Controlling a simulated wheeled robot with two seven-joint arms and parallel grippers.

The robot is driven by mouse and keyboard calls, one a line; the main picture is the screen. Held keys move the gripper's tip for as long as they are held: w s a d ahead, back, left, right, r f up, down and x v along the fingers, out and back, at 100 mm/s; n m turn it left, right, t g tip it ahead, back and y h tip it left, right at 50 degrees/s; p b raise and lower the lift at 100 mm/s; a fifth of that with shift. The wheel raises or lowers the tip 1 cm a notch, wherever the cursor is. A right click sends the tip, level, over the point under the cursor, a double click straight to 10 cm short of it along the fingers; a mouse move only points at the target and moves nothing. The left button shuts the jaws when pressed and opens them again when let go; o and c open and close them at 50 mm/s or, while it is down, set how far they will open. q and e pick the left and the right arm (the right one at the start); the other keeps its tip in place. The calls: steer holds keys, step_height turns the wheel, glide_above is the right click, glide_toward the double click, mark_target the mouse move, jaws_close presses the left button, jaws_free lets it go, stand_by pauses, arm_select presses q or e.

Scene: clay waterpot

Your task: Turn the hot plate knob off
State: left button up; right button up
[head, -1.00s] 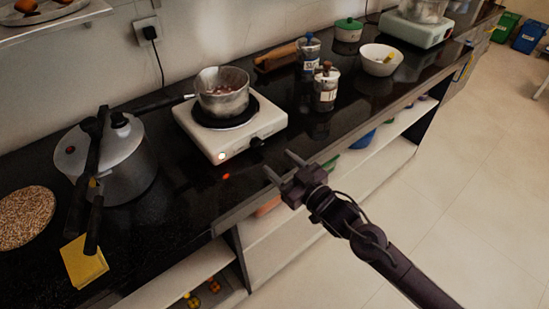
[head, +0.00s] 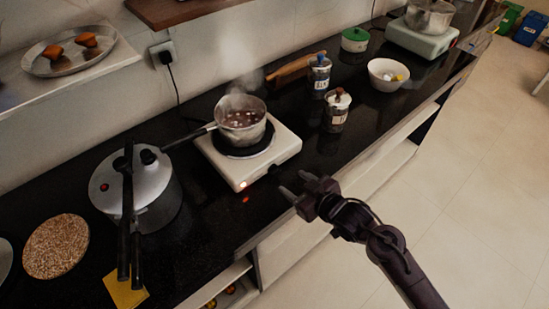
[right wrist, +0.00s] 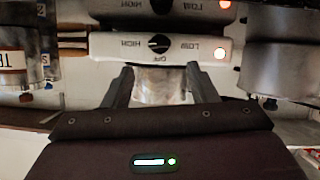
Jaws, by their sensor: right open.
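The white hot plate (head: 287,146) stands on the black counter with a pan (head: 241,122) of dark contents steaming on it. My left gripper is not in view.
A pressure cooker (head: 137,188) stands left of the hot plate, near the pan's long handle. Canisters (head: 337,110) and a white bowl (head: 388,74) are to the right. The glossy counter reflects the hot plate. The floor in front is clear.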

mark_target(276, 172)
steer(key=x, duration=0.6)
steer(key=shift+w+a+f, duration=0.15)
steer(key=shift+w, duration=0.2)
steer(key=shift+w+a+f, duration=0.1)
steer(key=c, duration=1)
steer(key=shift+a+f+n+t+h, duration=0.2)
steer(key=shift+n+t+h, duration=0.3)
steer(key=shift+n, duration=0.6)
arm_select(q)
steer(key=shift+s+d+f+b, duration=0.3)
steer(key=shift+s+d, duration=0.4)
arm_select(e)
steer(key=shift+a+n+t+h, duration=0.1)
steer(key=shift+n+t+h, duration=0.3)
steer(key=shift+n+t, duration=0.3)
steer(key=o, duration=1)
